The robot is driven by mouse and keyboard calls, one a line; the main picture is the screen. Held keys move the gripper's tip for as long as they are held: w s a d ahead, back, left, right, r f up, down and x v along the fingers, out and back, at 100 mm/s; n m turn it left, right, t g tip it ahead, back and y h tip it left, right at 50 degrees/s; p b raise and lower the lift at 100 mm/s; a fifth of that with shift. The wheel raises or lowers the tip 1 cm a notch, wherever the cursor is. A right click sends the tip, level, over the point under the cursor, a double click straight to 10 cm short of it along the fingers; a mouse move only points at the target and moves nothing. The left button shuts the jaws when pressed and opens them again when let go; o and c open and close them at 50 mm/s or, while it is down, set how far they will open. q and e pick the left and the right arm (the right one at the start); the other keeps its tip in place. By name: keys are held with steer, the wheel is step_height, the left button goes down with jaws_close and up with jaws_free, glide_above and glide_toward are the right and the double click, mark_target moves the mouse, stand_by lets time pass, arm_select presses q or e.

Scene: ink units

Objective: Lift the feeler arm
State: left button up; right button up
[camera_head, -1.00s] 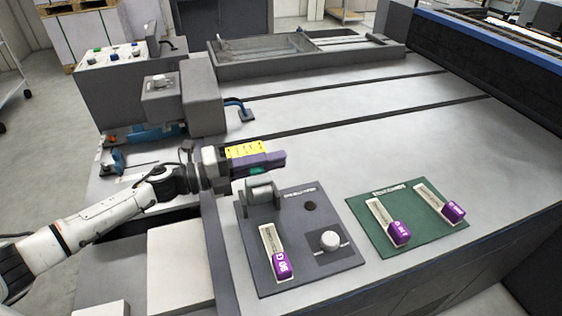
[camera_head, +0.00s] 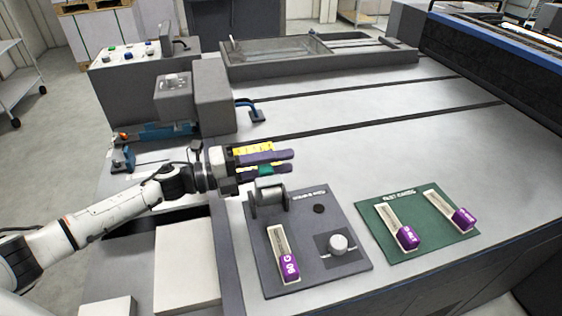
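A grey bracket with a rounded cross-piece (camera_head: 268,197) stands at the back left of the dark grey panel (camera_head: 318,262); I take it to be the feeler arm's mount, but the arm itself is hard to make out. My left gripper (camera_head: 291,161) comes in from the left just above and behind this bracket in the picture. Its two purple fingers, with yellow labels, point right with a gap between them. A small green piece (camera_head: 265,169) shows at the lower finger; I cannot tell whether it belongs to the bracket or the gripper. My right gripper is not in view.
The panel also holds a white knob (camera_head: 338,242), a dark round spot (camera_head: 319,209) and a purple-ended card (camera_head: 289,266). A green mat (camera_head: 426,243) to the right bears two similar cards. A grey machine block (camera_head: 214,95) stands behind my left arm. The bed's middle is clear.

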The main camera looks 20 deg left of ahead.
arm_select(q)
steer(key=b+v, duration=0.1)
steer(key=v, duration=0.9)
steer(key=shift+w, duration=0.1)
